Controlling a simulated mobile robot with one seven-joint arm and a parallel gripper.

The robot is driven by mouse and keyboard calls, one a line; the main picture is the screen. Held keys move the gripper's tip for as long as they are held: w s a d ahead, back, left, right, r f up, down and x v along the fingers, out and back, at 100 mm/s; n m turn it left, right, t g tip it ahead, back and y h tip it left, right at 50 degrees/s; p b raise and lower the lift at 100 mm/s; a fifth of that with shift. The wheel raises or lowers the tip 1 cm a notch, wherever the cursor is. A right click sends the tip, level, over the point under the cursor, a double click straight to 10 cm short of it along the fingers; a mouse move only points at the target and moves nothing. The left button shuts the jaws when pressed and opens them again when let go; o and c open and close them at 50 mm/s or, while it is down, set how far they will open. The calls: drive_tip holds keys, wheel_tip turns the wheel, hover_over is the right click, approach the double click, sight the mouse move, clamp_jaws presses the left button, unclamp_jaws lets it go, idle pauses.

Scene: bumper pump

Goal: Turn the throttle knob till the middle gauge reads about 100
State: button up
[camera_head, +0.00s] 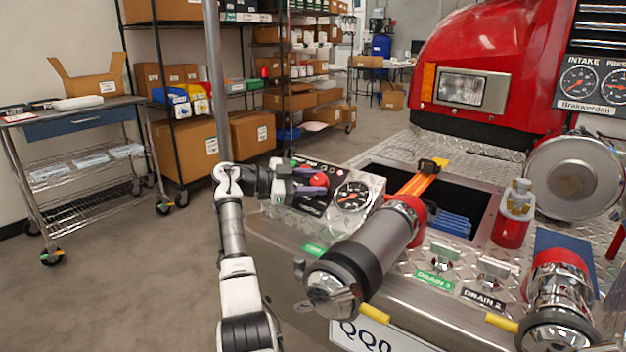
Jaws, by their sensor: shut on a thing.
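The small grey control panel (372,184) stands on the left end of the bumper deck. It carries a round black gauge (352,196) with a red-orange needle; its reading is too small to tell. A red knob (319,180) sits just left of this gauge. My gripper (314,186) reaches in from the left and is shut on the red knob, its dark purple fingers beside it. The fingers and gripper body hide part of the knob and the panel's left side. A second panel at the far right has an intake gauge (578,80) and another gauge (613,87).
A large capped pipe outlet (368,254) stands right in front of the panel. An open bay (462,190) with orange straps is behind.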

drive_tip(key=shift+f+m+g, duration=0.1)
drive_tip(key=shift+m+g, duration=0.3)
drive_tip(key=shift+g, duration=0.1)
drive_tip(key=o, duration=1)
drive_tip(key=shift+c, duration=0.2)
